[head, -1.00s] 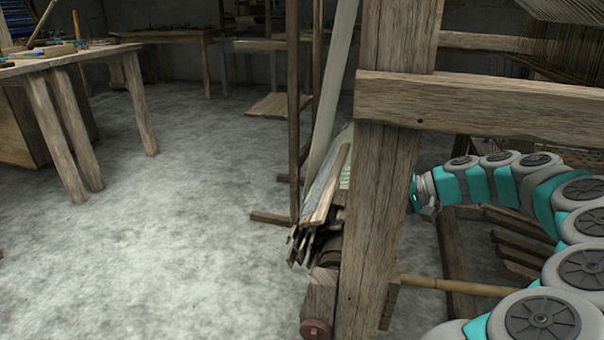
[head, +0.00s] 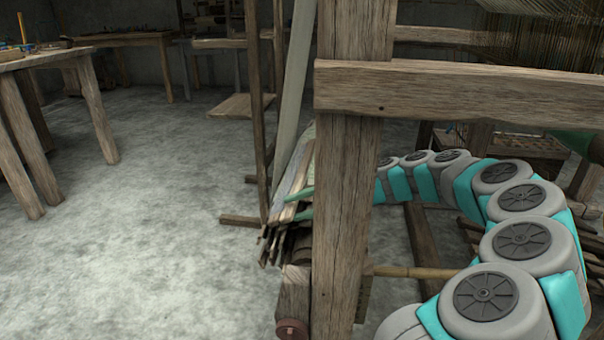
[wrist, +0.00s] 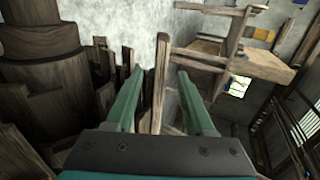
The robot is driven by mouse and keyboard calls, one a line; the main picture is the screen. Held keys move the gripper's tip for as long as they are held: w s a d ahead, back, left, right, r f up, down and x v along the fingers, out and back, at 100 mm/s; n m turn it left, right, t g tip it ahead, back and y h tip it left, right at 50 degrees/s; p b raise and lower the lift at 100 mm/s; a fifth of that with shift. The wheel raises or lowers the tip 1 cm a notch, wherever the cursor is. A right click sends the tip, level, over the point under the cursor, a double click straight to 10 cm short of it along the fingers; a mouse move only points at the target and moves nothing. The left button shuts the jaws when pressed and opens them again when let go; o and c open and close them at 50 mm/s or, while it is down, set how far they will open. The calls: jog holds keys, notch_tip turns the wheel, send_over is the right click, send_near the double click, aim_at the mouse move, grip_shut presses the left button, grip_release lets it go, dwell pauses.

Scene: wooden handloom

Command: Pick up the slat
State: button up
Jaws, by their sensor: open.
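Several wooden slats (head: 273,243) stand in a bundle at the loom's end, beside the thick front post. In the wrist view, one narrow upright slat (wrist: 159,80) rises between the two teal fingers of my gripper (wrist: 160,74). The fingers are apart, with a gap visible on each side of this slat. In the head view, the green fingertips of my gripper (head: 292,207) poke out left of the post at the top of the bundle. The rest of the gripper is hidden behind the post.
The loom's thick post (head: 345,190) and crossbeam (head: 440,92) stand in front of my arm. Other dark slats and round wooden parts (wrist: 45,85) crowd the left of the wrist view. The floor (head: 150,230) on the left is clear, with a workbench (head: 75,55) beyond.

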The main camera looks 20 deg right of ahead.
grip_shut()
dwell(0.6)
jog(key=shift+r, duration=0.1)
